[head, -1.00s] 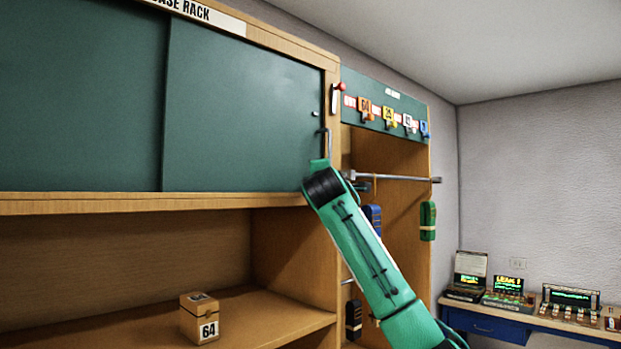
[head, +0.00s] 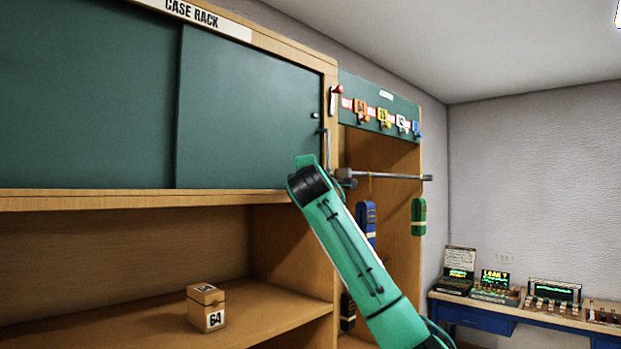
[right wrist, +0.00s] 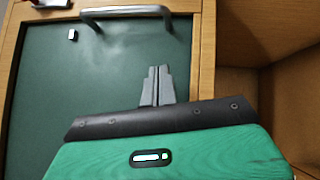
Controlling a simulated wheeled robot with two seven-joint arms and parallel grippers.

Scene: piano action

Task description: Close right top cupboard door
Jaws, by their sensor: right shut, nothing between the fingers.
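The right top cupboard door (head: 245,115) is a dark green panel. It looks about in line with the wooden frame; whether a small gap remains I cannot tell. Its silver bar handle (head: 326,148) is near the right edge, and the handle also shows at the top of the right wrist view (right wrist: 125,12). My right arm reaches up from the lower right to the door's lower right corner; its fingers are hidden in the head view. In the right wrist view my right gripper (right wrist: 157,72) is shut and empty, over the green panel below the handle; contact is unclear. My left gripper is not in view.
A wooden box marked 64 (head: 206,307) sits on the open shelf below. To the right are a rail (head: 390,176) with hanging blue and green items, and a board with coloured tags (head: 380,110). A blue desk (head: 480,318) with devices stands at the far right.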

